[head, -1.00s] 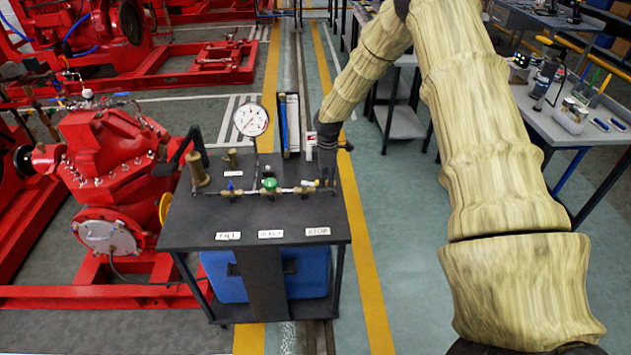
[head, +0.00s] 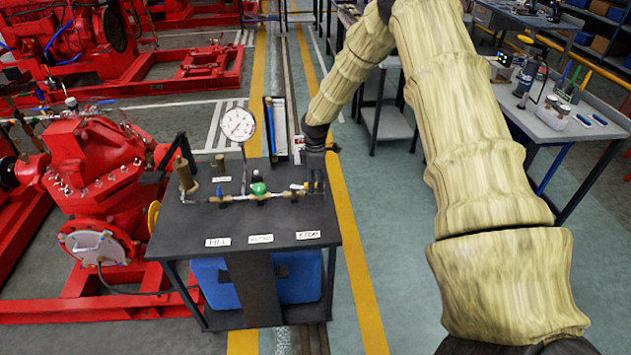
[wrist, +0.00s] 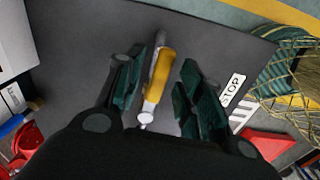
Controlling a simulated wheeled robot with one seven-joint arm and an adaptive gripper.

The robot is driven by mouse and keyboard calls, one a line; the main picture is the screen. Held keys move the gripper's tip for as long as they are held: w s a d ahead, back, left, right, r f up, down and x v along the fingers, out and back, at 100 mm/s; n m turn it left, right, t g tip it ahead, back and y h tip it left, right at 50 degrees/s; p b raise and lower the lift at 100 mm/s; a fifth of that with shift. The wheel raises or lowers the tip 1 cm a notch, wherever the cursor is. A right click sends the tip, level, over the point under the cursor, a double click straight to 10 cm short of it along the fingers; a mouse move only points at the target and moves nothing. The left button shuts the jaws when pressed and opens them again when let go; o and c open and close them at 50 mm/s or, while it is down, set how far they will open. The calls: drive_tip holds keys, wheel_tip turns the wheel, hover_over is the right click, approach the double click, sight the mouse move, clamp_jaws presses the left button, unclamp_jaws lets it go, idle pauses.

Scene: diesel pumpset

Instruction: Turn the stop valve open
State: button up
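The stop valve's yellow lever (wrist: 160,75) lies between the two finger pads of my gripper (wrist: 158,90) in the wrist view. Gaps show on both sides of the lever, so the fingers are open around it and not clamped. In the head view the yellow-and-white stop valve (head: 299,187) is at the right end of the pipe, above the STOP label (head: 308,235). My gripper (head: 312,185) points down at that end of the bench. The STOP label (wrist: 232,90) also shows right of the fingers in the wrist view.
A dark bench (head: 265,222) carries the pipe, a green-handled valve (head: 258,188), a blue-handled valve (head: 220,192) and a round gauge (head: 238,124). A brass fitting (head: 185,174) stands at the left. The red pump (head: 95,165) is beside the bench.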

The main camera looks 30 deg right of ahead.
drive_tip(key=shift+r, duration=0.15)
wheel_tip(320, 180, up, 12)
idle(0.5)
drive_tip(key=shift+f, duration=0.2)
